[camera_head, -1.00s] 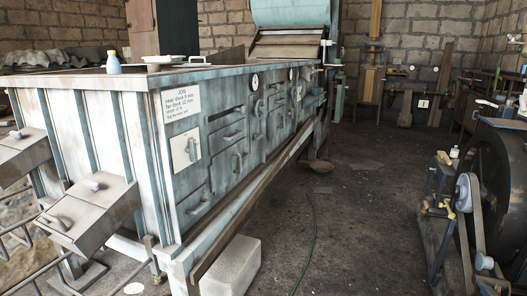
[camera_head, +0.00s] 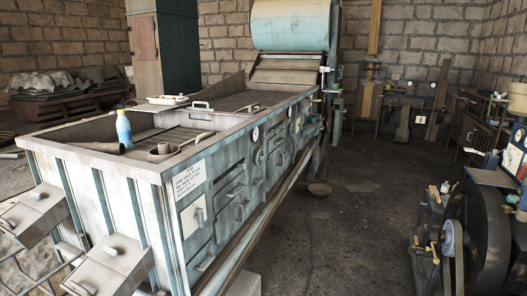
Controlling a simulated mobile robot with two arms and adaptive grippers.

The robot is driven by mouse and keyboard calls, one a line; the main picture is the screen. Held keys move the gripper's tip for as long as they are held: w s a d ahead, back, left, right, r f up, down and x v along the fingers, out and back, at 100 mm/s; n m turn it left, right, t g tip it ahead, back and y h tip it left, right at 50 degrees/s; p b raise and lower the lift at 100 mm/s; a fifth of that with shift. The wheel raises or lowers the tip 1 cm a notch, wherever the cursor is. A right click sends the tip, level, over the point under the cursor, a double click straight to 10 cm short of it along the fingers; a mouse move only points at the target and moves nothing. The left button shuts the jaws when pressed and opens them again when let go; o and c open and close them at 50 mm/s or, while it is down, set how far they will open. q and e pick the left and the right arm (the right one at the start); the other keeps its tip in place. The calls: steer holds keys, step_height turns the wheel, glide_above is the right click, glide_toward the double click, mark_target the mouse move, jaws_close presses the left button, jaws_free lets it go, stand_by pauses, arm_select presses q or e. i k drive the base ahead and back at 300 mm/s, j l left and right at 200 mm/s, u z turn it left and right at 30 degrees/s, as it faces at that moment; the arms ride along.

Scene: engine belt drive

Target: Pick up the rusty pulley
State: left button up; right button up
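I cannot single out a rusty pulley for certain. A small brownish round piece (camera_head: 161,150) lies on the near end of the long machine's top, and it is too small to tell what it is. At the right, an engine with a big dark flywheel (camera_head: 484,236) carries a belt over a small grey wheel (camera_head: 449,238).
The long pale machine (camera_head: 150,215) fills the left and centre. On it are a blue bottle (camera_head: 123,128), a brown tapered piece (camera_head: 97,147) and a white tray (camera_head: 166,99).

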mark_target(164, 152)
steer(key=u, duration=0.2)
steer(key=i+l+u, duration=0.6)
steer(key=l+u, duration=0.2)
steer(key=l, duration=0.1)
